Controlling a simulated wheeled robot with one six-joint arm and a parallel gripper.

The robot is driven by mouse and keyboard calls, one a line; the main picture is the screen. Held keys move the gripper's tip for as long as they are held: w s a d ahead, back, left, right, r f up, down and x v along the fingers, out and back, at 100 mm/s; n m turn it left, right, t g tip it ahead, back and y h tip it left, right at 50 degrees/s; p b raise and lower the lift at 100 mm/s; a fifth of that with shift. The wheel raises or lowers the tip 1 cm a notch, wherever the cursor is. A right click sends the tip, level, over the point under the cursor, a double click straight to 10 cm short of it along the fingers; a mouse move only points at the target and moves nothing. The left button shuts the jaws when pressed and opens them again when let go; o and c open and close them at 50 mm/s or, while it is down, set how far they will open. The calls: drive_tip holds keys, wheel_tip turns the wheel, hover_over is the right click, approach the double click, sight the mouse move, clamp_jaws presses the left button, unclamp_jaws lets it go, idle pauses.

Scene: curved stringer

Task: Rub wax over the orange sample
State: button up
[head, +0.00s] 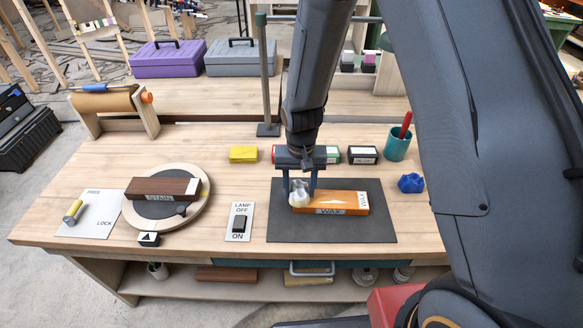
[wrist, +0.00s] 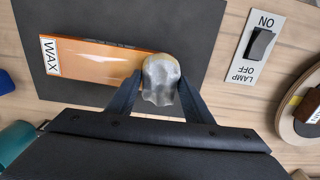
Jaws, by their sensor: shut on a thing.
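The orange sample (head: 345,199) is a flat block labelled WAX, lying on a dark mat (head: 285,229) on the workbench. It also shows in the wrist view (wrist: 95,62), with a glossy sheen on part of its top. My gripper (head: 301,192) points down over the sample's left end in the head view. It is shut on a pale, lumpy wad (wrist: 161,80), cream at one edge and greyish white elsewhere. The wad (head: 299,197) is at the sample's end and overlaps it in both views. Whether it presses on the surface I cannot tell.
A lamp switch plate (head: 240,222) lies left of the mat. Further left is a round turntable (head: 195,210) bearing a brown STAIN block (head: 150,187). A blue lump (head: 411,183) and a teal cup (head: 398,146) stand to the right. A yellow block (head: 243,154) and small boxes sit behind.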

sight(294, 186)
drive_tip(key=shift+w+a, duration=0.1)
drive_tip(key=shift+a, duration=0.7)
drive_tip(key=shift+a+r+p, duration=0.1)
drive_tip(key=shift+r+p, duration=0.2)
drive_tip(key=shift+p, duration=0.1)
wheel_tip(294, 186, up, 2)
drive_tip(key=shift+r+p, duration=0.25)
drive_tip(key=shift+p, duration=0.3)
drive_tip(key=shift+r+p, duration=1.75)
drive_tip(key=shift+r, duration=0.7)
drive_tip(key=shift+f, duration=0.1)
